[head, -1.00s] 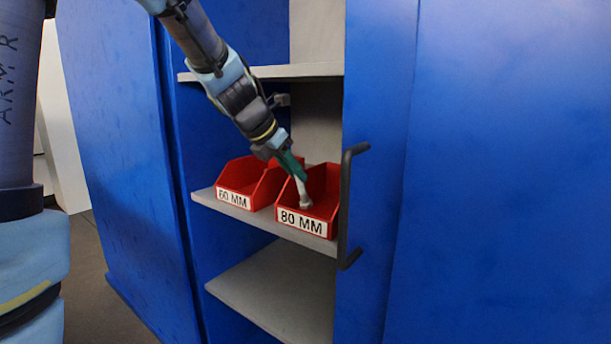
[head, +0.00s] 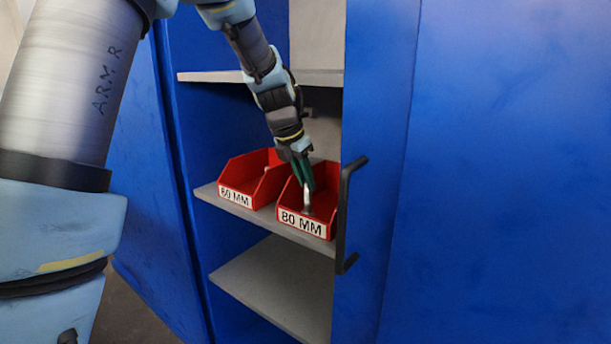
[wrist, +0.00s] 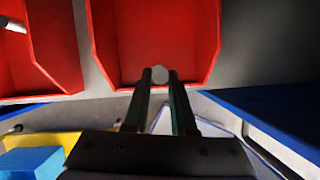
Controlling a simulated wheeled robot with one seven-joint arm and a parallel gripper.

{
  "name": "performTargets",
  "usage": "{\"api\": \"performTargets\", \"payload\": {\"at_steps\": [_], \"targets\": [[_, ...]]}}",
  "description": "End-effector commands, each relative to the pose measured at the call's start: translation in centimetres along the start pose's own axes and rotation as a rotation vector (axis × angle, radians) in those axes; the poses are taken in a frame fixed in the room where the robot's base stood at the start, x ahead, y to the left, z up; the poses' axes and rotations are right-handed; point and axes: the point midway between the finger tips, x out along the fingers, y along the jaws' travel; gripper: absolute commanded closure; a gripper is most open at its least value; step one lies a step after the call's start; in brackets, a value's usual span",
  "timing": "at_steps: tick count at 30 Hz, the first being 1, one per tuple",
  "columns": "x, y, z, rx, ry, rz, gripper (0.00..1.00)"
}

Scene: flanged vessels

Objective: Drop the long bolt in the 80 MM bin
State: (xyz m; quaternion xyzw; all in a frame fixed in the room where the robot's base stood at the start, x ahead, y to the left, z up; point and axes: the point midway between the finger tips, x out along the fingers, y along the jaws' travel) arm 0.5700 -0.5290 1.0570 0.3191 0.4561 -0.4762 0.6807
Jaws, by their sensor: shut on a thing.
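The 80 MM bin (head: 325,208) is a red open bin with a white label, on the middle shelf at the right. My gripper (head: 303,178) has green fingers and points down into its opening. It is shut on the long bolt (head: 307,203), a pale metal bolt that hangs nearly upright with its lower end within the bin's outline. In the wrist view the bolt's round end (wrist: 160,74) shows between the fingertips (wrist: 160,84), against the red bin (wrist: 206,40) near one edge. I cannot tell whether the bolt touches the bin.
A second red bin (head: 237,181), labelled 60 MM, stands close on the left; a pale piece (wrist: 14,25) lies in it. A grey shelf (head: 215,76) is above, another (head: 280,282) below. A blue door with a dark handle (head: 344,215) borders the right.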

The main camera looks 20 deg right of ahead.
Motion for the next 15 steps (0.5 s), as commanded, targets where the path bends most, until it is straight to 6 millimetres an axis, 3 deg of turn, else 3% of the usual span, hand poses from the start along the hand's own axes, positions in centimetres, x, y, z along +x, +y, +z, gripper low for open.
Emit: {"api": "performTargets", "payload": {"at_steps": [15], "targets": [[1.1, 0.0, -0.4, -0.002, -0.002, 0.0, 1.0]]}}
